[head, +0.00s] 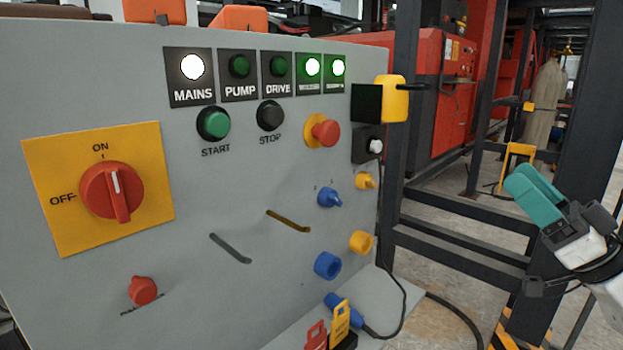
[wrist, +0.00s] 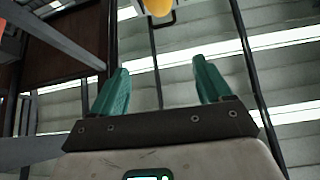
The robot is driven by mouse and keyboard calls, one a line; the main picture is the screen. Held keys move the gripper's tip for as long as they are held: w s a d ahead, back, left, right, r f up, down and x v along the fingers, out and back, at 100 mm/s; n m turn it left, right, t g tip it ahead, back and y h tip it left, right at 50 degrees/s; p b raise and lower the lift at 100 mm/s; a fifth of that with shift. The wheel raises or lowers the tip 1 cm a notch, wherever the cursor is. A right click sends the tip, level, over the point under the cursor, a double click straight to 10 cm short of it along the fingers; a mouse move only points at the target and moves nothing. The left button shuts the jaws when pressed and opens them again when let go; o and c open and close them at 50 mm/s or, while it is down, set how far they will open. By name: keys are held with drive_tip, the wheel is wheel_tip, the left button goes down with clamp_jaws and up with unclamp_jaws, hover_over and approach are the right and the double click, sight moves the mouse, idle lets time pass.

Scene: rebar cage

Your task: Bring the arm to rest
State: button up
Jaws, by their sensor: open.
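My gripper (head: 535,187) is at the right of the head view, with teal fingers pointing up and left. It is raised clear of the grey control panel (head: 90,270), to the panel's right, and touches nothing that I can see. In the wrist view my gripper (wrist: 163,88) shows two teal fingers spread apart with nothing between them. Behind them are the ceiling and its bright strips.
The panel carries a red rotary switch (head: 111,192), several buttons and lit lamps. A yellow box (head: 394,98) juts from its right edge. Black steel posts (head: 590,110) and rails stand behind my gripper. A cable (head: 455,307) lies on the floor.

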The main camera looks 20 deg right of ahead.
drive_tip(key=w+a+f+m+g+h, duration=0.1)
drive_tip(key=w+a+f+g, duration=0.2)
drive_tip(key=f, duration=0.5)
drive_tip(key=w+a+f+m+g+h, duration=0.1)
drive_tip(key=w+a+f+g, duration=0.15)
drive_tip(key=f, duration=0.55)
drive_tip(key=s+a+f+g+h, duration=0.1)
drive_tip(key=s+a+f+g, duration=0.15)
drive_tip(key=f, duration=0.45)
drive_tip(key=s+a+f+g, duration=0.1)
drive_tip(key=a+f+g, duration=0.25)
drive_tip(key=f, duration=0.35)
drive_tip(key=s+a+f+g+h, duration=0.1)
drive_tip(key=a+f+g, duration=0.15)
drive_tip(key=f, duration=0.45)
drive_tip(key=s+a+f+m+g+h, duration=0.15)
drive_tip(key=s+f+g, duration=0.25)
drive_tip(key=s+f, duration=0.45)
drive_tip(key=s+a+f+g+h, duration=0.2)
drive_tip(key=s+f+g+h, duration=0.3)
drive_tip(key=s, duration=0.6)
wheel_tip(320, 180, up, 22)
drive_tip(key=y+p, duration=0.1)
drive_tip(key=p, duration=2.1)
drive_tip(key=shift+s+f+y, duration=0.25)
drive_tip(key=shift+y, duration=0.1)
drive_tip(key=shift+a, duration=0.1)
